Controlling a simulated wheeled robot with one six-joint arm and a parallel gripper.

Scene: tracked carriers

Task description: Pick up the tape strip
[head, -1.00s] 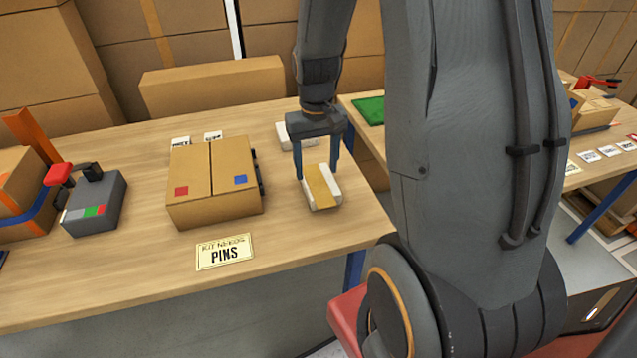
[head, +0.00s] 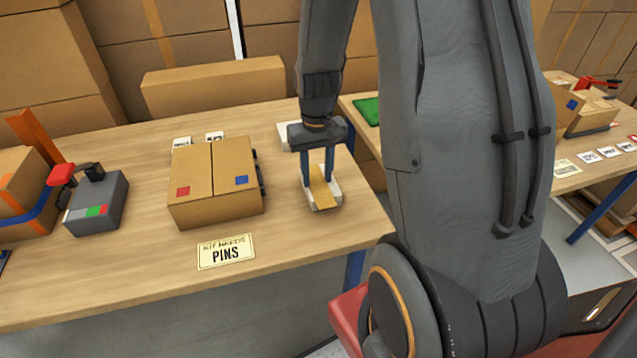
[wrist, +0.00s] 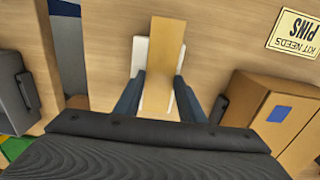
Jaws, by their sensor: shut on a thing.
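The tape strip (head: 323,188) is a flat tan-yellow band lying along a white block-like holder (head: 332,204) on the table. In the wrist view the tape strip (wrist: 162,60) runs between my fingers, with the white holder (wrist: 140,55) showing on both sides of it. My gripper (head: 318,182) points down over the strip. Its blue fingers are shut on the strip, one on each side; in the wrist view my gripper (wrist: 160,95) covers the near end of the strip. I cannot tell whether the strip is clear of the holder.
A cardboard box (head: 215,185) stands left of my gripper, with a "KIT NEEDS PINS" card (head: 226,252) in front. The table's right edge is close by.

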